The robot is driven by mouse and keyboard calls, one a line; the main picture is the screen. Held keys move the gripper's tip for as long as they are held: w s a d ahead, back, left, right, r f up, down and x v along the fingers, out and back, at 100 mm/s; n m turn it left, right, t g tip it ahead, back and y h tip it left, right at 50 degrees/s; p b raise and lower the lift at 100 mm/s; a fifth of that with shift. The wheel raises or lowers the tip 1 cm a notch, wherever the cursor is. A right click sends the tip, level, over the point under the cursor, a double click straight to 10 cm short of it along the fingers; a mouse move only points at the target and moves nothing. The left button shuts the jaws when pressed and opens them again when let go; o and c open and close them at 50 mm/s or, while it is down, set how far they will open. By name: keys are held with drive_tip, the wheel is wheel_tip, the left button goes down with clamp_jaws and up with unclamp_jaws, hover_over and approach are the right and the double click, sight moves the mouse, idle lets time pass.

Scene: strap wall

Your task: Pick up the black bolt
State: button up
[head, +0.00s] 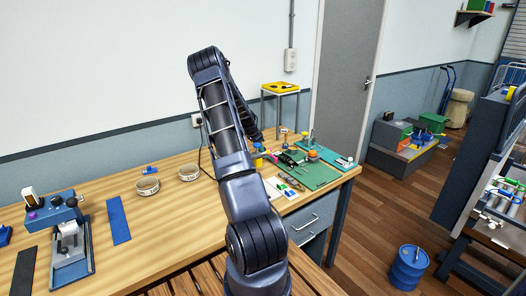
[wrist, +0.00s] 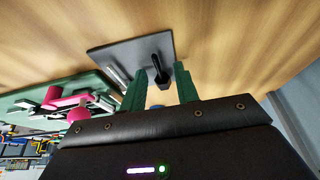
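A small dark object, which looks like the black bolt (wrist: 157,78), shows in the wrist view on or just above a grey plate (wrist: 112,52). My gripper (wrist: 160,85) has its two green fingers apart, one on each side of the dark object in the picture. I cannot tell whether either finger touches it. In the head view my arm reaches over the workbench (head: 165,212), and its links hide most of the gripper. I cannot pick out the bolt there.
A green mat (head: 325,178) with tools and small parts lies at the bench's right end; its edge also shows in the wrist view (wrist: 65,90), with a pink item (wrist: 68,97). Two round tins (head: 147,186) stand left of my arm. Bare wood surrounds the grey plate's far side.

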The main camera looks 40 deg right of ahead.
clamp_jaws()
drive_tip(key=shift+r, duration=0.1)
